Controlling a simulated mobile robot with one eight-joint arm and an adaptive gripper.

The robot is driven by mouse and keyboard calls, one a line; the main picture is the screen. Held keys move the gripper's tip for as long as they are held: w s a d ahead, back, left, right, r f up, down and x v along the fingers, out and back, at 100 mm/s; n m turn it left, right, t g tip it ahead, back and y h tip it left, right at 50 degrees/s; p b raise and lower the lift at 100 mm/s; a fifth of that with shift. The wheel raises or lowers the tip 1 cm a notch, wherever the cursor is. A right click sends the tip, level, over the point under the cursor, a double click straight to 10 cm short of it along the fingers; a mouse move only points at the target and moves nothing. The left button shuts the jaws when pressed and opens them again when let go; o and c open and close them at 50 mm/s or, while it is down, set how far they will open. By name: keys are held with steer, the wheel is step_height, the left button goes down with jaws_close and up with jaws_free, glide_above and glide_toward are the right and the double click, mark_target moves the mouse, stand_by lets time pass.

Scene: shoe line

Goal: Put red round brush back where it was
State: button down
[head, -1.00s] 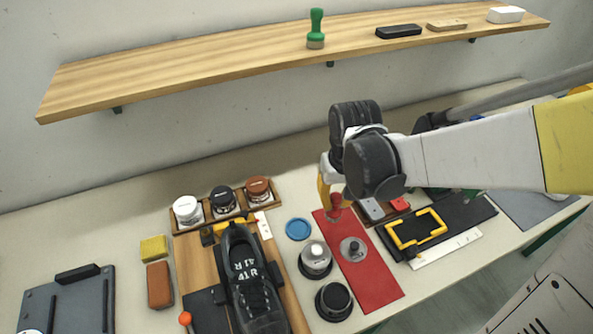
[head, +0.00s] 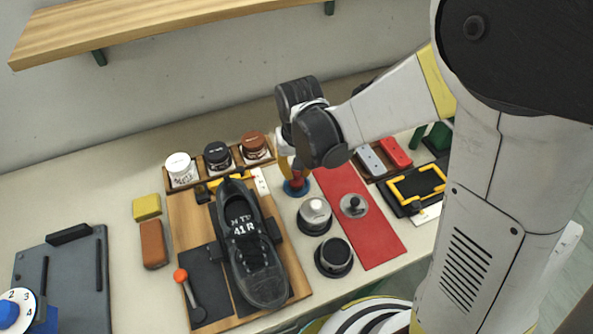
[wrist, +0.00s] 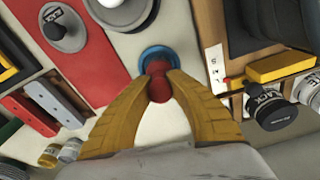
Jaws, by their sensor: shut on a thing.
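The red round brush (head: 296,183) is between the yellow fingers of my gripper (head: 291,168), upright as far as I can see. In the wrist view the fingers (wrist: 159,76) are shut on the red brush (wrist: 158,88). The blue round disc (head: 287,189) lies right under the brush, and its rim also shows in the wrist view (wrist: 148,52). The brush's lower end overlaps the disc in both views. I cannot tell whether it touches. My gripper hides part of the brush.
A white-topped round pot (head: 314,214) is close in front. A black shoe (head: 252,255) and a rack of jars (head: 217,158) are to the left.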

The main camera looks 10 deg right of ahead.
steer(key=shift+f, duration=0.2)
steer(key=c, duration=1.4)
jaws_free()
steer(key=shift+r, duration=0.1)
steer(key=r+p, duration=0.1)
steer(key=r, duration=0.3)
steer(key=r+p, duration=0.1)
steer(key=r, duration=0.3)
steer(key=s+r+p, duration=0.1)
steer(key=r+p, duration=0.1)
steer(key=r, duration=0.2)
steer(key=s+d+r+t, duration=0.2)
steer(key=s+d+r, duration=0.1)
steer(key=d, duration=0.1)
steer(key=s+d+r+t, duration=0.2)
steer(key=s+d+r, duration=0.1)
steer(key=d, duration=0.2)
steer(key=s+d+r+m+t, duration=0.1)
steer(key=s+d+r+t, duration=0.1)
steer(key=s+d+r, duration=0.1)
steer(key=shift+s+d+r, duration=0.1)
steer(key=shift+s+d, duration=0.35)
steer(key=shift+d, duration=0.3)
